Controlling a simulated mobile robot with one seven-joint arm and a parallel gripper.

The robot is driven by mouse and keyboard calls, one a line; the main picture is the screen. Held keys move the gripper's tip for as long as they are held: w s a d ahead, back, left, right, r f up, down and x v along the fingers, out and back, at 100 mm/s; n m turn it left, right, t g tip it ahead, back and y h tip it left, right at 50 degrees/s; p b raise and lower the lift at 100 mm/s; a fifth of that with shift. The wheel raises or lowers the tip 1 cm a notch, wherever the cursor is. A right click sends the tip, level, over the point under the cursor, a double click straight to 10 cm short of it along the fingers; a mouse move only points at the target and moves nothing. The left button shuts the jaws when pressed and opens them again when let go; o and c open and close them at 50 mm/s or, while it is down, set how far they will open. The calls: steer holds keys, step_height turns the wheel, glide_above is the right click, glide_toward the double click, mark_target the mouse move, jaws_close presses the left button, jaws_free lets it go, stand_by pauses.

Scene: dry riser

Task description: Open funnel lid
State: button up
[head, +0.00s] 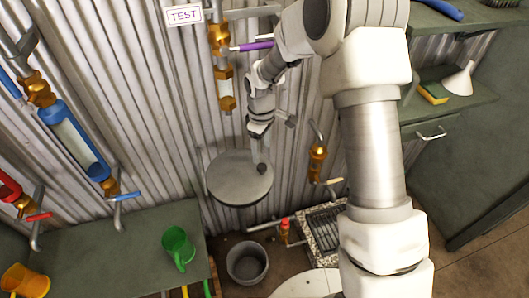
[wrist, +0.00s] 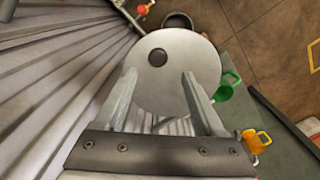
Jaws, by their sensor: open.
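The funnel lid (head: 238,180) is a round grey disc in front of the corrugated wall, lying flat over the funnel. A small dark knob (head: 261,168) stands on it near its right edge in the head view. In the wrist view the lid (wrist: 185,85) lies beyond my fingers, with the dark knob (wrist: 158,57) toward its upper left. My gripper (wrist: 158,72) is open and empty, its two fingers apart. In the head view my gripper (head: 258,140) is above the lid, close to the knob. The gap between fingertips and knob is hard to judge.
The corrugated wall stands close behind, with brass valves and a TEST sign (head: 184,15). A grey bucket (head: 247,262) sits below the funnel. A white funnel (head: 460,80) stands at right.

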mark_target(262, 166)
steer(key=shift+w+f, duration=0.3)
steer(key=shift+f, duration=0.15)
step_height(262, 166, down, 7)
steer(key=shift+s+f, duration=0.1)
jaws_close()
stand_by(0.3)
stand_by(1.1)
